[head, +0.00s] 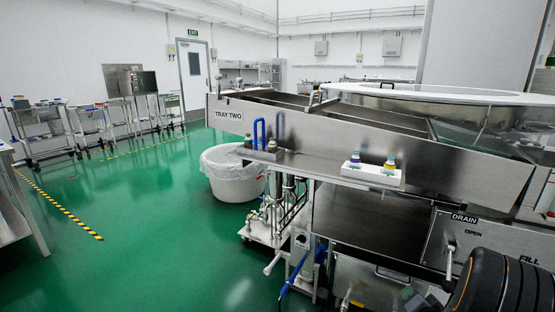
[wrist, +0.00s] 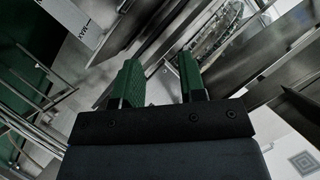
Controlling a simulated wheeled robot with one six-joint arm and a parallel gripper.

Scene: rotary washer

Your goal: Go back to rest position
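My gripper (wrist: 159,78) shows in the wrist view with its two green finger pads apart and nothing between them. It is open and empty. Metal panels and rails lie beyond the fingers, but I cannot tell how far off they are. In the head view my gripper is not visible; only a black rounded part with orange rings, likely my arm, shows at the bottom right corner. The steel rotary washer (head: 480,165) fills the right side of the head view, with its TRAY TWO trough (head: 330,140) reaching to the left.
A small shelf (head: 340,174) with bottles juts from the trough's side. A lined white bin (head: 233,180) and a pipe-and-valve cart (head: 285,215) stand below. The DRAIN panel (head: 455,245) has a lever. The green floor (head: 150,230) at left is largely clear, with steel carts along the wall.

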